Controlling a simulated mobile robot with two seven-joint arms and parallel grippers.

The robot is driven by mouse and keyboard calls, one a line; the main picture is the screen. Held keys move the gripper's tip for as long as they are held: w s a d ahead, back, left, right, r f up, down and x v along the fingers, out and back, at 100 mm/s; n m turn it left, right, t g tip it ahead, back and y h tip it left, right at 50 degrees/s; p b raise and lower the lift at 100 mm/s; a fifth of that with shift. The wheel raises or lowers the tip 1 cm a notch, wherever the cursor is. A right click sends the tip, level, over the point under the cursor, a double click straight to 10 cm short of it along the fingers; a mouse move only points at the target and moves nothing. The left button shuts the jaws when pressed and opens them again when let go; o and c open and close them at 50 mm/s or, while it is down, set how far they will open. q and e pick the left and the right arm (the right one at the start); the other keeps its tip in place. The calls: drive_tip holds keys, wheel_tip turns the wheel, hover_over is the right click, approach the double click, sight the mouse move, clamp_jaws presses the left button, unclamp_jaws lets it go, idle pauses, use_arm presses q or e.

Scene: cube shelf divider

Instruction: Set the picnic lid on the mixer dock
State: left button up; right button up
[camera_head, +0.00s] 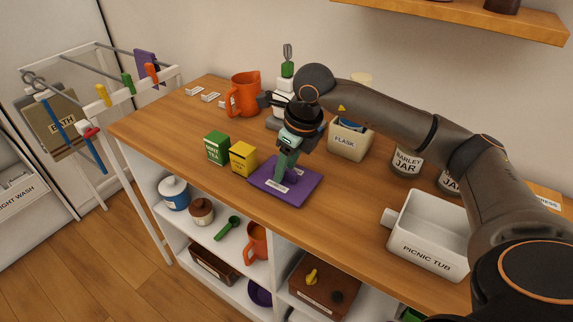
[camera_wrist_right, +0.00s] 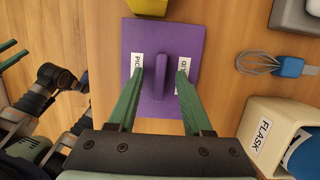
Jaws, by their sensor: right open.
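The purple picnic lid (camera_head: 262,186) lies flat on the wooden counter; its label is partly covered in the head view. In the right wrist view the lid (camera_wrist_right: 135,42) shows an upright handle (camera_wrist_right: 160,77) in its middle. My right gripper (camera_head: 287,172) is low over the lid, its green fingers open on either side of the handle with gaps. A grey-white base (camera_head: 274,122), perhaps the mixer dock, stands behind my gripper, partly hidden; no label is readable. Two green bars (camera_wrist_right: 12,55) at the left edge of the wrist view may be my left gripper's fingers.
A yellow box (camera_head: 243,157) and a green tea box (camera_head: 217,147) stand just left of the lid. The flask holder (camera_head: 346,143) and an orange jug (camera_head: 244,92) stand behind. The white picnic tub (camera_head: 428,254) is at right. Counter between lid and tub is clear.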

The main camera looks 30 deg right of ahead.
drive_tip(key=v, duration=1.2)
drive_tip(key=shift+r+p, duration=0.25)
drive_tip(key=shift+p, duration=0.2)
drive_tip(key=shift+s+d, duration=0.1)
